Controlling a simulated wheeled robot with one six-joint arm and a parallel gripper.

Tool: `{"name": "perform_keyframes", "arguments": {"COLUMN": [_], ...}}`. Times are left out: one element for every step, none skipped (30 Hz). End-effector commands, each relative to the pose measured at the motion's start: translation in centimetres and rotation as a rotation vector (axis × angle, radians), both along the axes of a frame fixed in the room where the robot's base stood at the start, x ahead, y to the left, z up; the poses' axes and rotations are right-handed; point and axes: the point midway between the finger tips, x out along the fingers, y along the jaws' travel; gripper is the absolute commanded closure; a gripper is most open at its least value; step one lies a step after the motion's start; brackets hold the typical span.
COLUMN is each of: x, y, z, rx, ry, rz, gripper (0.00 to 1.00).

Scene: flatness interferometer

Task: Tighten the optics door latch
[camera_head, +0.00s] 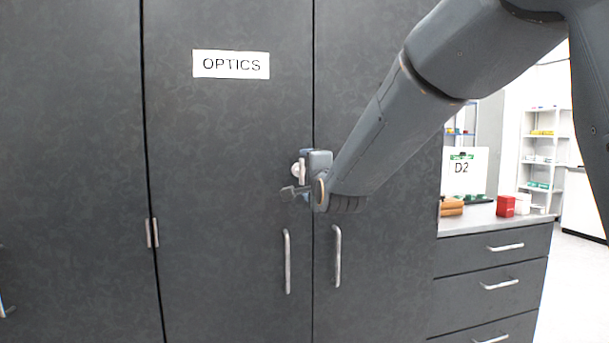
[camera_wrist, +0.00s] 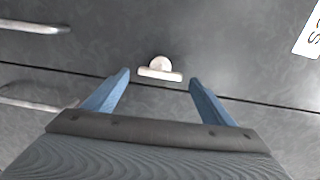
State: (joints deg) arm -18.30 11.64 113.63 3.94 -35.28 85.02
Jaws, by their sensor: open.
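The optics door (camera_head: 230,150) is dark grey with a white OPTICS label (camera_head: 231,64). Its latch (camera_head: 302,171) is a small pale handle on a round base, near the seam with the door to the right. In the wrist view the latch (camera_wrist: 160,69) lies just beyond and between the fingertips, its bar roughly parallel to the seam. My gripper (camera_wrist: 158,80) is open, with blue fingers on either side and nothing held. In the head view my gripper (camera_head: 305,180) is at the latch and partly covers it.
Two vertical door handles (camera_head: 287,261) (camera_head: 337,256) hang below the latch, either side of the seam. A drawer unit (camera_head: 490,265) stands at the right, with a red box (camera_head: 506,206) and a D2 sign (camera_head: 464,169) on its counter. Shelves (camera_head: 542,150) stand behind.

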Motion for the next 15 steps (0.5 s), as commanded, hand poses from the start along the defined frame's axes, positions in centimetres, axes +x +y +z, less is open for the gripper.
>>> {"name": "perform_keyframes", "arguments": {"x": [-0.9,-1.3,-1.8,-2.2,-2.5,-2.9,-3.1,-3.3,-3.5,-3.6,-3.7,-3.7,-3.8,-3.8,-3.8], "y": [-0.2,-0.4,-0.5,-0.6,-0.7,-0.8,-0.9,-1.0,-1.0,-1.1,-1.1,-1.1,-1.1,-1.1,-1.1], "z": [0.0,0.0,0.0,0.0,0.0,0.0,0.0,0.0,0.0,0.0,0.0,0.0,0.0,0.0,0.0], "rx": [0.000,0.000,0.000,0.000,0.001,0.001,0.000,0.000,0.000,0.000,0.000,0.000,0.000,0.000,0.000], "ry": [-0.001,-0.001,-0.001,-0.001,-0.002,-0.002,-0.001,-0.001,-0.001,-0.001,-0.001,-0.001,-0.001,-0.001,-0.001], "rz": [0.000,0.000,0.000,0.000,0.000,0.000,0.000,0.000,-0.001,-0.001,-0.001,-0.001,-0.001,-0.001,-0.001], "gripper": [0.23,0.23,0.23,0.23,0.23,0.23,0.23,0.23,0.23,0.23,0.23,0.23,0.23,0.23,0.23]}}
